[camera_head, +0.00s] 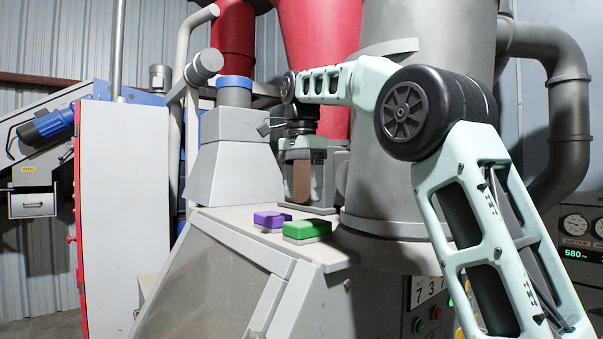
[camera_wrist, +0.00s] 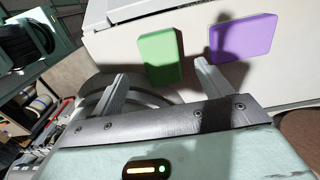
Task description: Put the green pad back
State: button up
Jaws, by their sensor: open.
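The green pad (camera_head: 307,230) lies on the pale top of the machine, close to its front edge, with a light grey lower layer. The purple pad (camera_head: 271,219) lies just left of it. In the wrist view the green pad (camera_wrist: 161,57) is ahead of my fingers and the purple pad (camera_wrist: 243,38) is to its right. My gripper (camera_wrist: 160,82) is open and empty, and its fingers point toward the green pad without visibly holding it. In the head view my gripper (camera_head: 302,180) hangs above and behind the pads, its fingertips partly unclear.
The pale machine top (camera_head: 225,222) has bare room left of the pads. A large grey cylinder (camera_head: 425,50) stands close on the right, and a grey hopper (camera_head: 236,160) stands behind on the left. A white cabinet (camera_head: 122,200) is farther left.

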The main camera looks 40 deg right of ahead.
aim_at(302, 222)
jog(key=s+a+f+n, duration=0.3)
jog(key=a+f+n, duration=0.2)
jog(key=a, duration=0.2)
jog(key=s+a+f+n+y, duration=0.1)
jog(key=s+a+f+n, duration=0.3)
jog(key=a, duration=0.4)
jog(key=s+a+f+n, duration=0.3)
jog(key=a+f+n, duration=0.2)
jog(key=a+f, duration=0.15)
jog(key=s+a+f+n, duration=0.1)
jog(key=s+f+n, duration=0.4)
jog(key=s, duration=0.5)
jog(key=s+a+f+n, duration=0.2)
jog(key=s+f+n, duration=0.4)
jog(key=s+f, duration=0.4)
jog(key=shift+s+a, duration=0.25)
jog(key=shift+s, duration=0.1)
jog(key=shift+f, duration=0.1)
